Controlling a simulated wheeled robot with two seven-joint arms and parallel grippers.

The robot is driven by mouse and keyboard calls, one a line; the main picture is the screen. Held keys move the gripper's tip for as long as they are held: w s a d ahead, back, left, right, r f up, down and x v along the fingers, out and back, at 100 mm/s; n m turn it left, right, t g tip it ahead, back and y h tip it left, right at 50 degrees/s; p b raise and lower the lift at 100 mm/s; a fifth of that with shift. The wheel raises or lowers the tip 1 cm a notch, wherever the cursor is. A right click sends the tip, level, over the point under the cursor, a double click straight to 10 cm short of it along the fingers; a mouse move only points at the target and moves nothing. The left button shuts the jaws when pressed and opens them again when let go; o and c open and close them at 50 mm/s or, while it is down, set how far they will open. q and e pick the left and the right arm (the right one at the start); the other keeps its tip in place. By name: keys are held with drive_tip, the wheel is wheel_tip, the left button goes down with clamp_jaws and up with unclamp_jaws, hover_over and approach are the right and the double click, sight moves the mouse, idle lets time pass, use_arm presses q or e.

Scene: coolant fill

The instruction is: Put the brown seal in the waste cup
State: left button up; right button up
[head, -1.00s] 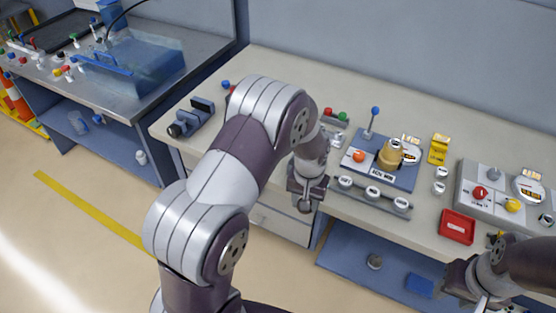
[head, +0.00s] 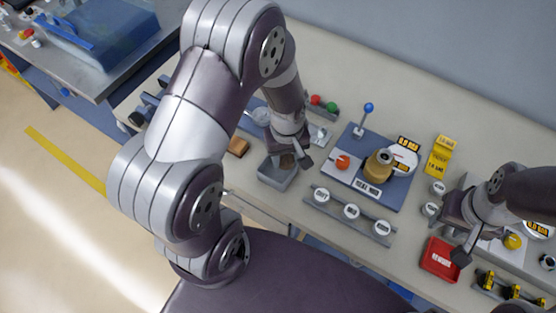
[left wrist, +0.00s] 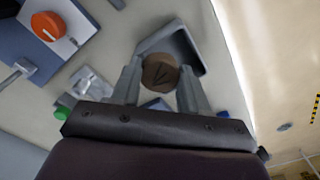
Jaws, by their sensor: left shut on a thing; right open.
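The brown seal (left wrist: 160,72) is a round disc with a dark mark on its face, held between the fingers of my left gripper (left wrist: 158,85). In the head view the seal (head: 287,160) shows between the fingertips, over a grey square open cup (head: 275,181), which appears to be the waste cup. In the left wrist view the cup (left wrist: 193,48) lies beyond the seal, partly hidden by it and a finger. I cannot tell how high the seal is above the cup. My right gripper (head: 452,242) is open over the right part of the bench, near the red tray.
A brown block (head: 238,147) lies left of the cup. A blue panel (head: 345,176) with an orange knob (head: 342,162) and brass part (head: 378,165) is to the right. A red tray (head: 440,261) sits further right.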

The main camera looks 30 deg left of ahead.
use_arm(q)
drive_tip(key=shift+a+f, duration=0.8)
drive_tip(key=shift+a, duration=0.25)
drive_tip(key=f, duration=0.3)
drive_tip(key=shift+s+f+p, duration=0.25)
drive_tip(key=shift+f+p, duration=0.1)
drive_tip(key=shift+w+f, duration=0.1)
drive_tip(key=shift+f, duration=0.25)
drive_tip(key=o, duration=0.9)
drive_tip(key=shift+c, duration=0.2)
drive_tip(key=shift+m, duration=0.3)
wheel_tip(320, 180, up, 13)
drive_tip(key=shift+f+b, duration=0.2)
drive_tip(key=shift+b, duration=0.3)
drive_tip(key=s+d+r+m+t, duration=0.1)
drive_tip(key=s+d+r+m, duration=0.1)
drive_tip(key=s+r+m, duration=0.2)
drive_tip(key=m, duration=0.3)
drive_tip(key=shift+s+d+m, duration=0.15)
drive_tip(key=shift+d+m, duration=0.05)
drive_tip(key=shift+m, duration=0.2)
